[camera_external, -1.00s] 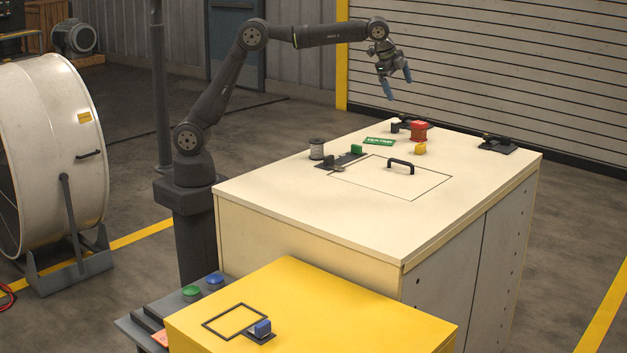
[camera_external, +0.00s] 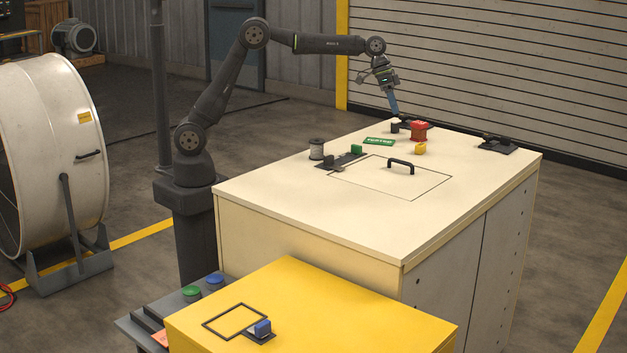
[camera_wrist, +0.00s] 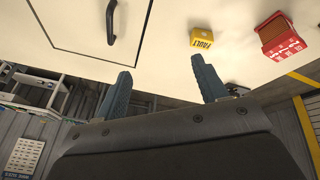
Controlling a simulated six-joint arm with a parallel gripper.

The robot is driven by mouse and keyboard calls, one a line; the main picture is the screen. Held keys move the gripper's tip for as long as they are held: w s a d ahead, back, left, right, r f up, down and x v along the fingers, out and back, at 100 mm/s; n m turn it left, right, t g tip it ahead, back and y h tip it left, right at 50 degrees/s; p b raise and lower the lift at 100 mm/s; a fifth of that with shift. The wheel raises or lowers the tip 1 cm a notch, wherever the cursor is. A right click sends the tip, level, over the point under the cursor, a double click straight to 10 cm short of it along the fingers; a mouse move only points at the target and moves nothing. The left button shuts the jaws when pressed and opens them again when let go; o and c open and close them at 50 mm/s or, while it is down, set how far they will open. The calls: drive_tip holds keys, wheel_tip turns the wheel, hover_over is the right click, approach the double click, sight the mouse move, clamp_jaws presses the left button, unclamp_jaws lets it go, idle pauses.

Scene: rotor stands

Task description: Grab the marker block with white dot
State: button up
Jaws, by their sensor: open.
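No white dot is clear on any block, so I cannot tell which one is the marker block. The small blocks on the cream cabinet are a green block (camera_external: 356,150), a yellow block (camera_external: 420,149) and a dark block (camera_external: 395,128). A blue block (camera_external: 262,328) sits on the low yellow cabinet. In the wrist view the yellow block (camera_wrist: 202,38) reads "FAULT". My gripper (camera_external: 394,106) is above the far part of the cream top, near the dark block, apart from the blocks. In the wrist view its blue fingers (camera_wrist: 163,86) are spread and empty.
A red box (camera_external: 419,131) stands beside the dark block. A black handle (camera_external: 400,166) rises from a panel on the cream top (camera_external: 300,210). A grey spool (camera_external: 317,149), a green sign (camera_external: 379,141) and black fixtures (camera_external: 497,145) are there too. The front of the top is clear.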

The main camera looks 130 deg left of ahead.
drive_tip(key=s+a+f+n+t, duration=0.2)
drive_tip(key=s+n+t, duration=0.1)
drive_tip(key=n, duration=0.7)
drive_tip(key=s+a+f+n+t+y, duration=0.1)
drive_tip(key=s+a+f+n+t, duration=0.1)
drive_tip(key=n, duration=0.8)
drive_tip(key=s+a+f+n+t, duration=0.3)
drive_tip(key=s+f+n, duration=0.1)
drive_tip(key=n, duration=0.6)
drive_tip(key=shift+s+a+f+n+t, duration=0.15)
drive_tip(key=shift+s+f+n+t, duration=0.15)
drive_tip(key=shift+s, duration=0.2)
drive_tip(key=shift+w+a+f, duration=0.1)
drive_tip(key=shift+w, duration=0.05)
approach(420, 144)
drive_tip(key=x, duration=0.5)
drive_tip(key=shift+f+x, duration=0.2)
drive_tip(key=shift+x, duration=2.4)
drive_tip(key=shift+c, duration=0.4)
drive_tip(key=c, duration=1)
